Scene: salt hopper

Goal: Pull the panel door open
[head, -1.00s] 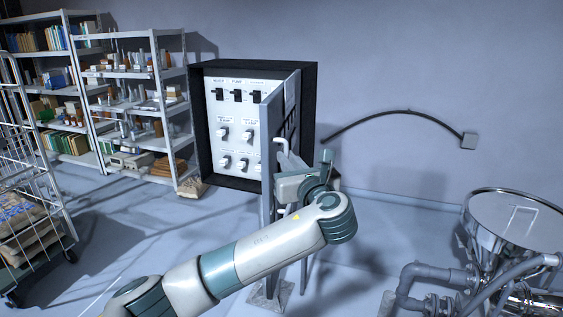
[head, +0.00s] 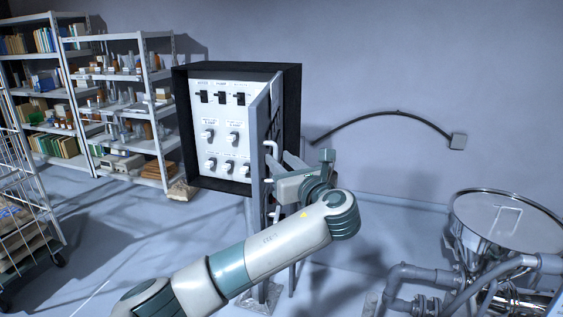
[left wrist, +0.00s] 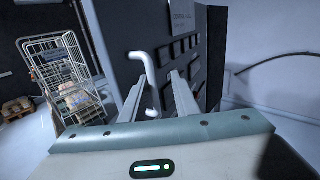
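The panel door (head: 259,130) stands swung out from the black-framed control panel (head: 222,125) and shows nearly edge-on in the head view. Its white bent handle (head: 270,148) sticks out on the right side of the door. My left gripper (head: 281,166) is at the handle, on the door's outer side. In the left wrist view the two fingers are apart, and the handle (left wrist: 147,68) shows between them, closer to the left finger. I see no clear grip on it. The door's dark slotted outer face (left wrist: 187,52) is behind the fingers. My right gripper is out of view.
Shelves (head: 120,110) with bottles and boxes stand left of the panel, with a wire cart (head: 25,185) at the far left. A steel hopper (head: 505,220) with pipes is at the lower right. A cable (head: 385,112) runs along the wall. Floor left of my arm is clear.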

